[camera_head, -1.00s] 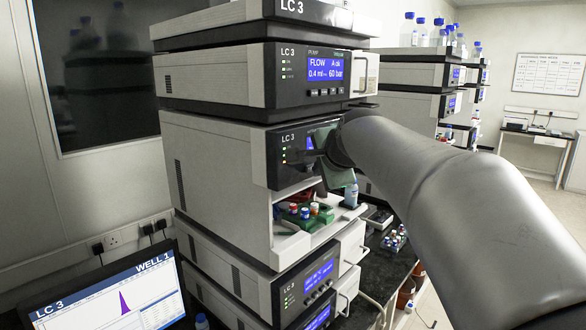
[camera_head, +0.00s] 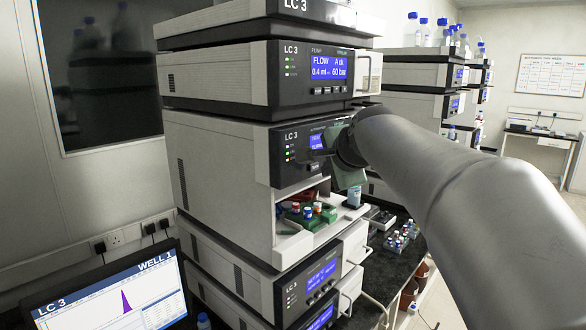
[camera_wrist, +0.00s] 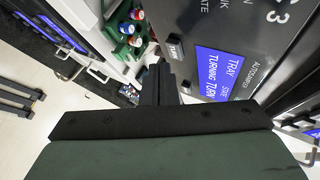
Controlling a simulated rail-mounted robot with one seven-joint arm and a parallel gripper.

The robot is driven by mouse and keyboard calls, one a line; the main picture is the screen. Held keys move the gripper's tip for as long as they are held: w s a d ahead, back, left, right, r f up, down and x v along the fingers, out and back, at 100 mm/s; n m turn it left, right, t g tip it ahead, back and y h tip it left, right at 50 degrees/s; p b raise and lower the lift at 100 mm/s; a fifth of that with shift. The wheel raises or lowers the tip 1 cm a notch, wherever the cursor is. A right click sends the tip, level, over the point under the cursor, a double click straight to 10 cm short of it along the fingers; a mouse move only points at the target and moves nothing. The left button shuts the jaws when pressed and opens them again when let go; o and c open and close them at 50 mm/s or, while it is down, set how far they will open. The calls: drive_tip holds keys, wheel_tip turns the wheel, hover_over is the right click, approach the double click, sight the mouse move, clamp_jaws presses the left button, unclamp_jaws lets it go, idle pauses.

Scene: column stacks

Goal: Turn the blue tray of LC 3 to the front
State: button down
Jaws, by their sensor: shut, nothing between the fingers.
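The LC 3 autosampler (camera_head: 215,185) is the unit with the open compartment. In the compartment, a green tray (camera_head: 322,219) holding several vials with red, white and blue caps is at the front; it also shows in the wrist view (camera_wrist: 124,46). I cannot make out a blue tray clearly. The autosampler's screen (camera_wrist: 222,73) reads TRAY, STATE, TURNING, TURN. Two dark buttons, an upper one (camera_wrist: 174,47) and a lower one (camera_wrist: 186,87), sit beside the screen. My gripper (camera_wrist: 158,70) is shut and empty, close to the buttons; I cannot tell whether it touches one.
Other LC 3 units are above and below the autosampler, including the pump (camera_head: 215,80). A monitor (camera_head: 108,292) stands at the lower left. A rack of vials (camera_head: 400,236) lies on the dark bench to the right. More instrument stacks (camera_head: 415,105) stand behind.

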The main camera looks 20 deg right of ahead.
drive_tip(key=shift+s+d, duration=0.1)
drive_tip(key=s+d+b, duration=0.1)
drive_tip(key=s, duration=0.1)
drive_tip(key=s+d, duration=0.1)
drive_tip(key=s, duration=0.1)
drive_tip(key=shift+d+b, duration=0.15)
drive_tip(key=shift+b, duration=0.25)
idle(4.9)
drive_tip(key=s+a+f+n+g+y, duration=0.1)
drive_tip(key=s+a+f+n+g, duration=0.3)
drive_tip(key=f, duration=0.5)
drive_tip(key=s+a+f+n+g+y, duration=0.1)
drive_tip(key=s+a+f+n, duration=0.4)
drive_tip(key=f, duration=0.5)
drive_tip(key=s+a+f+n+g, duration=0.3)
drive_tip(key=s+f+n, duration=0.1)
drive_tip(key=s+f, duration=0.3)
drive_tip(key=s+a+f+n+g+h, duration=0.1)
drive_tip(key=s+a+f+n+g, duration=0.1)
drive_tip(key=s+f, duration=0.5)
drive_tip(key=shift+s+a+f+n+g, duration=0.35)
drive_tip(key=shift+a+n, duration=0.25)
drive_tip(key=shift+n, duration=0.6)
